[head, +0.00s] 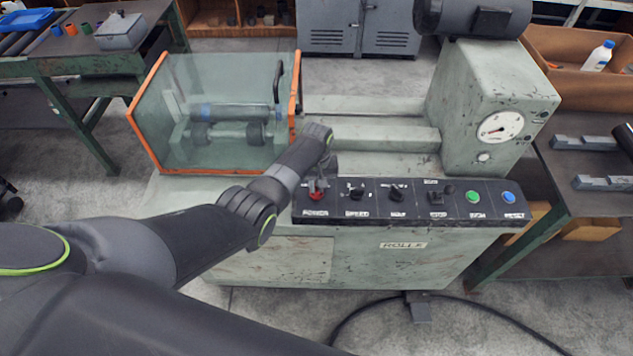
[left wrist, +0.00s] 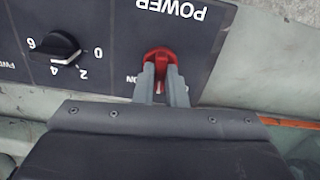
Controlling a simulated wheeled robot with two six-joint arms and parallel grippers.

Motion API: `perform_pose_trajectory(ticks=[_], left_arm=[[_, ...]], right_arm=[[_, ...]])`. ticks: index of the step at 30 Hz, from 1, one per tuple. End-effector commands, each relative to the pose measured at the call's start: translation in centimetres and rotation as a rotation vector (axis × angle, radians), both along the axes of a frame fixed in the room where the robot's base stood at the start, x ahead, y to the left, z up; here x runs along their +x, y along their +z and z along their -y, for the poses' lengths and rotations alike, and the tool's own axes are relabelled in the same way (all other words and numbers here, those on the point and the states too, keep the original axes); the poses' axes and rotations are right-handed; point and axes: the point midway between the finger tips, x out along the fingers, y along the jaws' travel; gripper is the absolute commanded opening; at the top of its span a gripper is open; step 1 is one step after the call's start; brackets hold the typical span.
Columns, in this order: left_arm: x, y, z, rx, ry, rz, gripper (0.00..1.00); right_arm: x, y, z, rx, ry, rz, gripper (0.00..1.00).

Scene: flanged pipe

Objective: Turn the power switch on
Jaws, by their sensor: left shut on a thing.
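The red power switch (head: 316,196) sits at the left end of the black control panel (head: 375,211), above the label POWER. My left gripper (head: 319,185) reaches down to it from above. In the left wrist view, the two grey fingers of the left gripper (left wrist: 166,88) are closed on the red switch (left wrist: 160,58). The fingers hide part of the switch and part of the markings beside it. My right gripper is not in view.
A black speed knob (head: 356,193) is just right of the switch, with further knobs, a green button (head: 473,197) and a blue button (head: 508,197) along the panel. A clear guard with orange edges (head: 149,142) stands behind on the left. A gauge (head: 500,127) is at right.

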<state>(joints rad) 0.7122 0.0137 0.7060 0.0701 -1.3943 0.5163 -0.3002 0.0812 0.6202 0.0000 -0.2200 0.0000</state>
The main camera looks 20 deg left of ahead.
Motion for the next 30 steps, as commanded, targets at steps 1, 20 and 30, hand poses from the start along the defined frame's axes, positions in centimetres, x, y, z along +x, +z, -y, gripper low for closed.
perform_pose_trajectory(ticks=[1,20,30], left_arm=[[0.0,0.2,0.0,0.000,-0.045,0.000,0.00],[0.1,0.2,0.0,0.000,-0.624,0.002,0.00],[0.1,0.1,0.0,0.001,-0.824,0.003,0.00]], right_arm=[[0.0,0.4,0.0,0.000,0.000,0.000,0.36],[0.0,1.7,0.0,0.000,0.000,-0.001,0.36],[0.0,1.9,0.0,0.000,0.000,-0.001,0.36]])
